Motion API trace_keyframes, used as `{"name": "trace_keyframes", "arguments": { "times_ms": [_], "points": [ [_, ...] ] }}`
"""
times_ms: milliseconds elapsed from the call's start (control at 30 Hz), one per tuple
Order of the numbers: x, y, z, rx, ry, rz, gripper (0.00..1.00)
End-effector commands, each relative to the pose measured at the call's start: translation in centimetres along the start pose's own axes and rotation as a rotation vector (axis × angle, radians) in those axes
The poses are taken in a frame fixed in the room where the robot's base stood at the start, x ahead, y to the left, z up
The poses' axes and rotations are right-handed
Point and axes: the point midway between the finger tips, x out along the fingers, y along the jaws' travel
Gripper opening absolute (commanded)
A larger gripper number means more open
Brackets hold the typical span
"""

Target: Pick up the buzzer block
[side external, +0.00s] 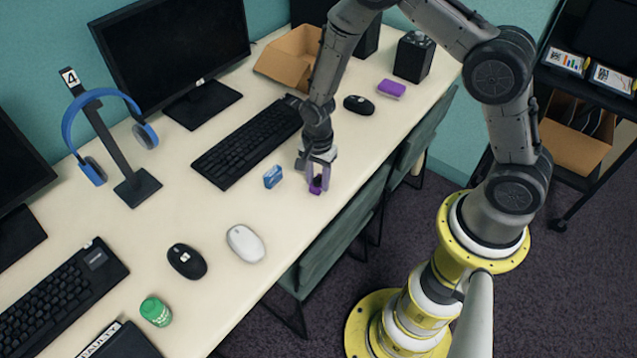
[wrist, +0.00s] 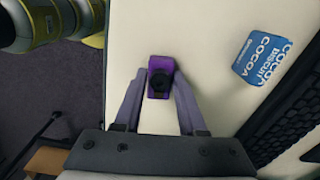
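The buzzer block, a small purple block with a round black part on top (wrist: 160,78), lies on the pale desk. In the side external view its purple (side external: 315,189) shows low between my fingers, partly hidden by them. My gripper (side external: 318,182) points down over it. In the wrist view my gripper's fingers (wrist: 160,85) stand on either side of the block, open, with narrow gaps seeming to show. I cannot tell whether either finger touches it.
A blue cocoa packet (side external: 273,176) lies close by, left of my gripper. A black keyboard (side external: 245,143) is behind it. A black mouse (side external: 359,105), another purple item (side external: 391,89) and a white mouse (side external: 245,243) lie apart. The desk's front edge is near.

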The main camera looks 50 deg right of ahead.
Motion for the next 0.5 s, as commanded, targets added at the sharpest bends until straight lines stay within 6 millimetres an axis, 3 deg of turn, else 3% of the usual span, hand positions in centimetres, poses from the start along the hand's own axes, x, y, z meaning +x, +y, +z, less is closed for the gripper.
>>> {"name": "trace_keyframes", "arguments": {
  "times_ms": [33, 200, 500],
  "points": [
    [-0.02, 0.0, 0.0, 0.0, 0.0, 0.0, 0.29],
    [-0.03, 0.0, 0.0, 0.0, 0.0, 0.0, 0.0],
    [-0.05, -0.02, 0.0, 0.0, 0.0, 0.0, 0.0]
  ]
}}
